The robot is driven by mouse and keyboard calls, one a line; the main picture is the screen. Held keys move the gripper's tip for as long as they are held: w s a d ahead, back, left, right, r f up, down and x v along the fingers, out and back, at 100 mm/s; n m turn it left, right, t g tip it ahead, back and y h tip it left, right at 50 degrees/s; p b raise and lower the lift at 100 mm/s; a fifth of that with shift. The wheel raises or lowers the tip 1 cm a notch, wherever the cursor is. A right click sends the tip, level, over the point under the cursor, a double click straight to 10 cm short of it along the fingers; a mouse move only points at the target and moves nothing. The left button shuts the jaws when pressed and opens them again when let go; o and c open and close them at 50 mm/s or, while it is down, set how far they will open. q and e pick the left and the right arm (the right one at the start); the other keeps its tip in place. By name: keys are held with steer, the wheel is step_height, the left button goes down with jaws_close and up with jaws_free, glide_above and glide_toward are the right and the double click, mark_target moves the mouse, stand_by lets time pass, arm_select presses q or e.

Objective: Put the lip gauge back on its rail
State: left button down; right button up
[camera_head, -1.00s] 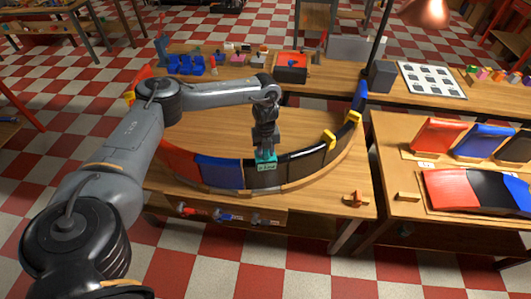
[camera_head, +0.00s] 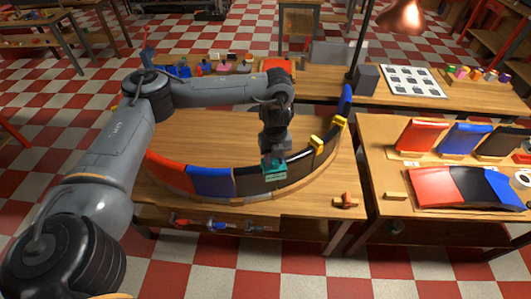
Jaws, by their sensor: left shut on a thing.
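My left gripper (camera_head: 273,154) points down and is shut on a small teal block (camera_head: 276,170) with a pale label, which looks like the lip gauge. The block is at the upper edge of the curved wall, in front of its black panels (camera_head: 254,181); I cannot tell whether it touches them. The wall also has a red panel (camera_head: 166,171) and a blue panel (camera_head: 211,183). A strip along the bench's front edge (camera_head: 219,224) carries small red, blue and dark tools; I cannot tell whether this is the rail. My right gripper is out of view.
Two yellow clips (camera_head: 316,143) sit on the wall's right part. A red-and-wood piece (camera_head: 345,201) lies at the bench's front right corner. The right table (camera_head: 392,152) holds red, blue and black panels. The wooden bench top (camera_head: 205,130) inside the curve is largely clear.

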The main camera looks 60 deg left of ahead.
arm_select(q)
steer(key=shift+d+r+p, duration=0.3)
steer(key=shift+d+r, duration=0.4)
steer(key=shift+r, duration=0.15)
steer(key=shift+r+p, duration=1.05)
steer(key=shift+p, duration=0.4)
steer(key=shift+r+p, duration=0.7)
steer(key=shift+r, duration=0.35)
steer(key=shift+w, duration=0.1)
